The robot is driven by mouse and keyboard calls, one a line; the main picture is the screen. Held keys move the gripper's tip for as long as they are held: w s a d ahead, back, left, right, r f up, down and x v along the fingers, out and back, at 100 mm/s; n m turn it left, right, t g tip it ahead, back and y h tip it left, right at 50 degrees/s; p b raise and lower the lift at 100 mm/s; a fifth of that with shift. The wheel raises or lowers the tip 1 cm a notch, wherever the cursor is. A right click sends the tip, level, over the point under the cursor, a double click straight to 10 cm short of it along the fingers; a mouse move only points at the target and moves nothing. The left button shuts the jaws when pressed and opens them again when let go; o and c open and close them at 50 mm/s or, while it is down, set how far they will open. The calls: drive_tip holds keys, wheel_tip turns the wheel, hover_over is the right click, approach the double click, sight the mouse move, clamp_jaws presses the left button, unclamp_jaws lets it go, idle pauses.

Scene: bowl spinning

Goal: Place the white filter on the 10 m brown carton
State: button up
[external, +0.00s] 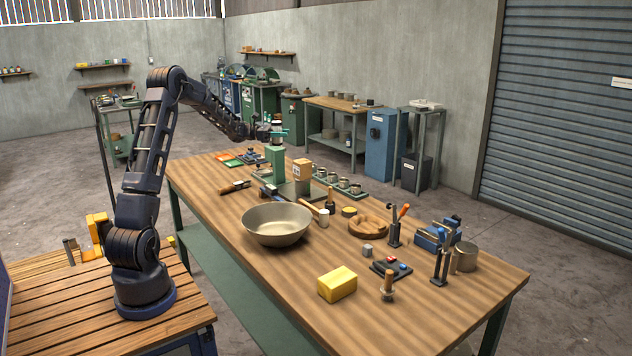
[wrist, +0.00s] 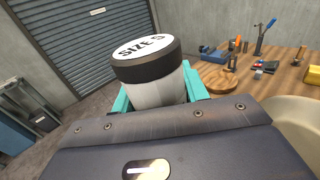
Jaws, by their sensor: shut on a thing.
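In the wrist view my gripper (wrist: 157,92) has its teal fingers shut on a white cylinder, the white filter (wrist: 150,94). It has a black band near the top and a white top face reading "SIZE 5". In the external view my gripper (external: 274,133) is over the far part of the workbench, above a green upright block (external: 275,163); the filter is too small to make out there. A small brown carton (external: 303,171) stands upright just right of and nearer than my gripper, on a dark green base. Its label is too small to read.
The wooden workbench (external: 225,195) holds a large bowl (external: 277,223), a yellow block (external: 337,284), a round wooden tray (external: 368,229) and a metal cup (external: 466,256). A row of small cups (external: 343,183) lies right of the carton.

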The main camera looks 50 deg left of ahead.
drive_tip(key=w+r, duration=1)
drive_tip(key=w, duration=0.3)
hover_over(307, 161)
wheel_tip(307, 161, down, 20)
drive_tip(key=shift+w+a+r, duration=0.1)
drive_tip(key=shift+a, duration=0.05)
drive_tip(key=o, duration=1)
drive_tip(key=shift+f, duration=0.2)
drive_tip(key=shift+o, duration=0.2)
